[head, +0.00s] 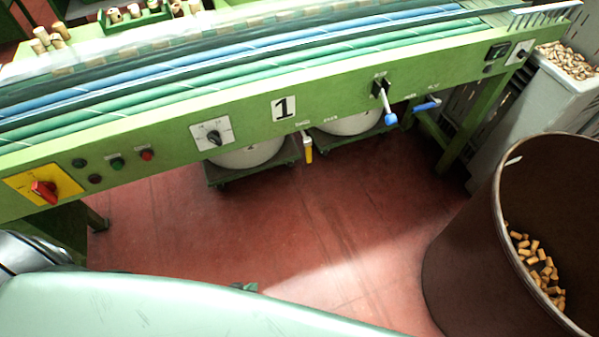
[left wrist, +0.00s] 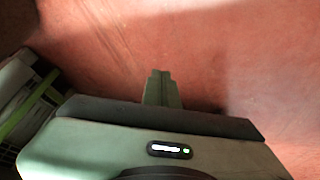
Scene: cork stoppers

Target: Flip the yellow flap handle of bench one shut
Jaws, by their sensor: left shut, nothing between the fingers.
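The yellow flap handle (head: 308,150) hangs pointing down from the lower edge of bench one's green front panel (head: 350,104). It is right of and below the black number 1 sign (head: 284,107). Small labels beside its pivot are too small to read. My left gripper (left wrist: 162,76) is shut and empty in the left wrist view, over red floor. In the head view only a small green bit, likely its tip, shows past my pale green arm, well below the handle and apart from it. My right gripper is not in view.
A blue-ended lever (head: 389,112) and a blue handle (head: 427,105) are right of the yellow one. A red switch (head: 44,190) is at left. White tubs (head: 249,156) stand under the bench. A brown bin (head: 468,240) of corks stands at right. Red floor before the bench is clear.

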